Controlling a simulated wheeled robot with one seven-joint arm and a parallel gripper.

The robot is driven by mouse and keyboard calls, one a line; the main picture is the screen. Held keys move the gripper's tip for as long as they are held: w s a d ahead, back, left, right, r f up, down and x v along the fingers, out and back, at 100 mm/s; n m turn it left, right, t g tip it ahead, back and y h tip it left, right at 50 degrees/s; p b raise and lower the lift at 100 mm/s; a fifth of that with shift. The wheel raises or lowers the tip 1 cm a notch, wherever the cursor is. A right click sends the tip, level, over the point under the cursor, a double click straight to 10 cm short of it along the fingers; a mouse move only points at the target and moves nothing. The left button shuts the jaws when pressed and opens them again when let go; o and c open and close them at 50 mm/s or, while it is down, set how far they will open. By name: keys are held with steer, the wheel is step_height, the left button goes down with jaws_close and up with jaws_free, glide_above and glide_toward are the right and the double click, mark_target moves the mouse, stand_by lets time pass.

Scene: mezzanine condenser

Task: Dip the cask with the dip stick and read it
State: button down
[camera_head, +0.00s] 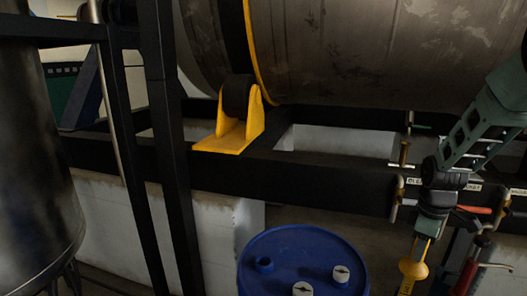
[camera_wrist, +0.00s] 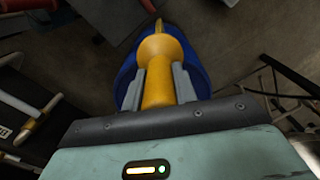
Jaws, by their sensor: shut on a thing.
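The dip stick appears as a yellow rod with a flared collar (camera_head: 413,268), and my gripper (camera_head: 428,236) is shut on it. In the wrist view the yellow rod (camera_wrist: 158,92) sits between the two grey fingers of my gripper (camera_wrist: 158,80), and its far end narrows beyond the collar. In the head view its lower end leaves the bottom edge. The blue drum (camera_head: 300,248), seemingly the cask, stands left of the stick. Its top has a blue-rimmed opening (camera_head: 264,265) and two pale caps (camera_head: 341,273). The drum's blue (camera_wrist: 198,62) shows behind the collar in the wrist view.
A large grey horizontal tank (camera_head: 350,50) rests on a yellow bracket (camera_head: 232,128) and a black frame (camera_head: 290,180). A brass valve (camera_head: 404,156) and a red-handled tool (camera_head: 470,265) are near my arm. A dark vessel (camera_head: 35,170) stands at left.

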steer(key=s+a+f+m, duration=0.3)
steer(key=s+f+m, duration=0.15)
steer(key=f, duration=0.25)
steer(key=s+a+f+m, duration=0.4)
steer(key=f+m, duration=0.1)
steer(key=f, duration=0.3)
step_height(320, 180, down, 28)
steer(key=b, duration=2.9)
step_height(320, 180, up, 33)
steer(key=p, duration=2.7)
steer(key=shift+w+d+r, duration=0.15)
steer(key=shift+w+d, duration=0.05)
steer(key=shift+w, duration=0.25)
